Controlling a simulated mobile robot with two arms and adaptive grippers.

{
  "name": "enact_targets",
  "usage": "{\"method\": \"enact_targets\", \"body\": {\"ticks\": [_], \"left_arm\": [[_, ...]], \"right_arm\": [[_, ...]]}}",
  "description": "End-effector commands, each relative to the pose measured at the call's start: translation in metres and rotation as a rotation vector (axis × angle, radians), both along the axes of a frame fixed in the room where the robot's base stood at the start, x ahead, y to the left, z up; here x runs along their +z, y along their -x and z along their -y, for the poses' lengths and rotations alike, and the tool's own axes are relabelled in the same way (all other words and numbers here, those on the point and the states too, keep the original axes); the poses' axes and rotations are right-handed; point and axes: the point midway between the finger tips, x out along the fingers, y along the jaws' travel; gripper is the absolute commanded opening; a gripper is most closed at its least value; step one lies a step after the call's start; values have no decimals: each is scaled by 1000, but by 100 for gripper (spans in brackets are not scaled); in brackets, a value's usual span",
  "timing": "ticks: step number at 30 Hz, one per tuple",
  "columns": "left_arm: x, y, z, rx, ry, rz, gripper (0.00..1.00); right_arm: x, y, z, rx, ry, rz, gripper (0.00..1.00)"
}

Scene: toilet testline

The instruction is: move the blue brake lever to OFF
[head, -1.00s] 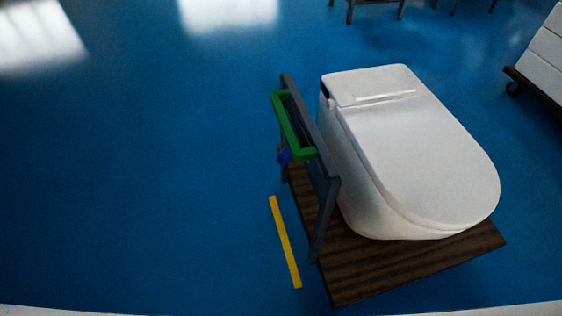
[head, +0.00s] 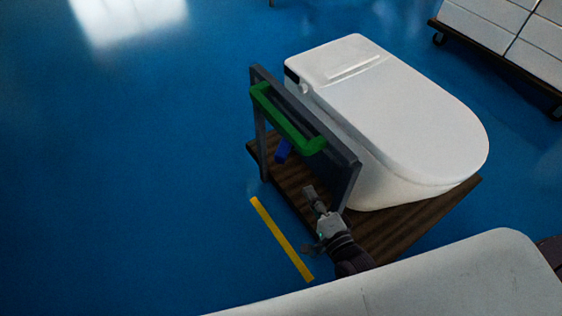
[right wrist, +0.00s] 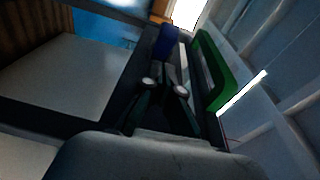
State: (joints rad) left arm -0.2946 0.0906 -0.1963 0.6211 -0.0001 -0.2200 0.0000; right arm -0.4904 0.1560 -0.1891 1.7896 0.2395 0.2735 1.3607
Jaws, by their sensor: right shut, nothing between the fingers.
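The blue brake lever (head: 283,150) sits below the green handle (head: 287,119) on the grey frame of the cart, at its left side. The blue lever also shows at the top of the right wrist view (right wrist: 169,42), with the green handle (right wrist: 213,72) to its right. My right gripper (head: 310,194) is shut and empty, in front of the frame, lower and to the right of the lever and apart from it. In the right wrist view its fingers (right wrist: 165,88) point towards the lever. I see no OFF mark. My left gripper is not in view.
A white toilet (head: 390,120) stands on the cart's brown wooden deck (head: 410,217), right behind the grey frame. A yellow strip (head: 281,240) lies on the blue floor. White boxes on a dark trolley (head: 500,62) stand at the upper right. The floor to the left is clear.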

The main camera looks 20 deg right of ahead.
Motion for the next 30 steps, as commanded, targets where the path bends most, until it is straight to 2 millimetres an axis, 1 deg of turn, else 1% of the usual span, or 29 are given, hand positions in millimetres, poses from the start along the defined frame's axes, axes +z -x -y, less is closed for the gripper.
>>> {"method": "enact_targets", "body": {"ticks": [1, 3, 9, 14, 17, 24, 30], "left_arm": [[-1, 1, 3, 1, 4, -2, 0], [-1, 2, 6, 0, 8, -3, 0], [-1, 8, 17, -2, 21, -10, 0], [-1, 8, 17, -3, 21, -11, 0], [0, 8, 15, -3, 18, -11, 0], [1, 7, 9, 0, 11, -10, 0], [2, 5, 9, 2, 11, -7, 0]], "right_arm": [[5, 0, 0, -1, -18, 11, 0], [10, -1, 0, -2, -33, 20, 0], [10, -1, 0, -2, -34, 19, 0], [10, -5, -1, -2, -33, 20, 0], [11, -16, -3, -3, -32, 22, 0], [11, -59, -10, -2, -31, 22, 0], [10, -88, -15, -2, -31, 20, 0]]}}
